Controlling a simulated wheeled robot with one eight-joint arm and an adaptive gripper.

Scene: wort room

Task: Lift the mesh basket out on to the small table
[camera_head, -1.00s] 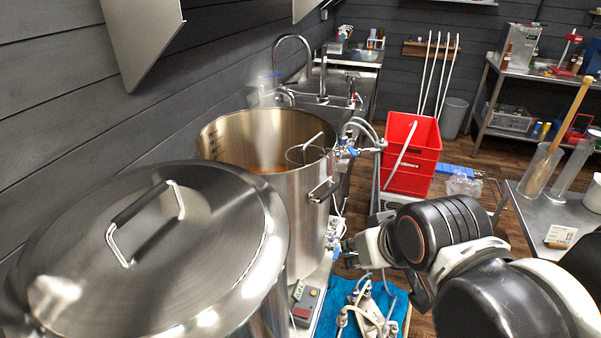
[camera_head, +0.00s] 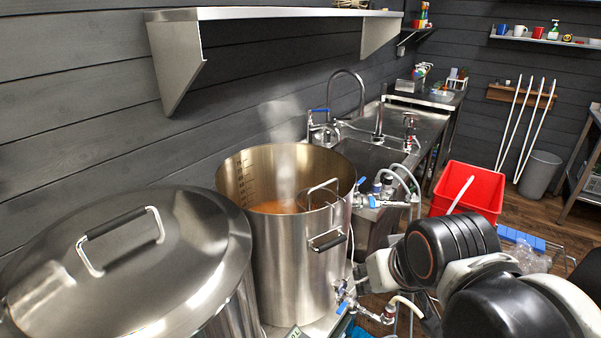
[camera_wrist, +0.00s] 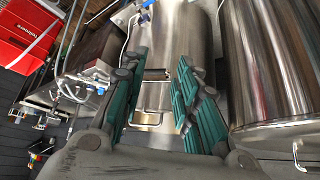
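The mesh basket sits inside the open steel pot (camera_head: 300,270), by its right inner wall. Amber liquid (camera_head: 277,207) and steam show in the pot. My gripper (camera_wrist: 160,65) is open and empty in the wrist view, its teal fingers spread in front of the pot's outer side. In the head view my arm is right of the pot and the fingers cannot be made out. I cannot identify the small table in the current views.
A lidded steel kettle (camera_head: 150,250) stands close at the left. Valves and hoses (camera_head: 375,190) stick out right of the pot. Behind are a sink bench (camera_head: 400,125) and a red crate (camera_head: 468,188). A wall shelf (camera_head: 270,14) hangs above.

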